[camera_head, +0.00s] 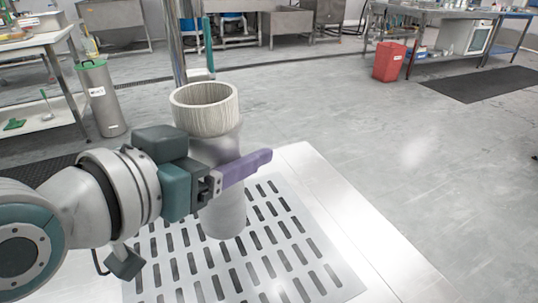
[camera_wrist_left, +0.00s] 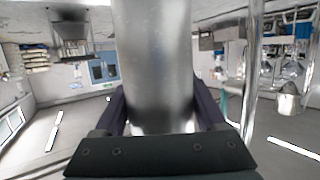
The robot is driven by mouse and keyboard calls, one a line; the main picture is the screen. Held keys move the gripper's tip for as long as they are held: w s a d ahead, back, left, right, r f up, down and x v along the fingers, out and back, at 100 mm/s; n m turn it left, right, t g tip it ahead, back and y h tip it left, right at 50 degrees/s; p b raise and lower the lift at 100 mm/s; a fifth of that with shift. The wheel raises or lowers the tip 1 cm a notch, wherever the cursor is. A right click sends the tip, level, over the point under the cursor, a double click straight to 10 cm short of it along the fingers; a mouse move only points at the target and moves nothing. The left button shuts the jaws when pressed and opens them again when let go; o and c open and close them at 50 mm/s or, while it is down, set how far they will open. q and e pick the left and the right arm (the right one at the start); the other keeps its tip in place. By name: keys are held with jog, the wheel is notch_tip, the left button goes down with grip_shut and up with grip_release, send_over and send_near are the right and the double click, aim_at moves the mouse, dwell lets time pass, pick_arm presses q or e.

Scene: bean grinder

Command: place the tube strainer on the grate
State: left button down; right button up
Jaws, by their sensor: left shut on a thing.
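The tube strainer (camera_head: 213,150) is a grey metal tube with a wide, pale, ribbed collar at its open top. It stands upright over the slotted metal grate (camera_head: 262,238). My left gripper (camera_head: 240,171) reaches in from the left, shut around the middle of the tube, with one purple finger showing on the near side. In the left wrist view the tube (camera_wrist_left: 155,60) fills the space between the two dark fingers (camera_wrist_left: 160,112). Its lower end overlaps the grate in the head view; I cannot tell whether it touches. My right gripper is not in view.
The grate lies in a pale metal surround (camera_head: 345,215). A metal pole (camera_head: 175,45) rises just behind the strainer. A grey bin with a green lid (camera_head: 102,98) stands at the back left, a red bin (camera_head: 389,61) at the back right.

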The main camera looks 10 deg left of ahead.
aim_at(234, 190)
pick_arm(q)
notch_tip(234, 190, down, 2)
jog(key=shift+s+a+f+b, duration=0.1)
jog(key=shift+s+f+b, duration=0.05)
jog(key=shift+f+b, duration=0.15)
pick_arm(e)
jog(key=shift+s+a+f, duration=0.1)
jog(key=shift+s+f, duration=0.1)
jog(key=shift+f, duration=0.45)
pick_arm(q)
jog(key=shift+f+b, duration=0.85)
jog(key=shift+f, duration=0.85)
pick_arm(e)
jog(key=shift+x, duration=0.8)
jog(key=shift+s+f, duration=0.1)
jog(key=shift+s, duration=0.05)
pick_arm(q)
jog(key=shift+f, duration=0.2)
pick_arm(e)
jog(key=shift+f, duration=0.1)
pick_arm(q)
grip_release()
jog(key=shift+r, duration=0.1)
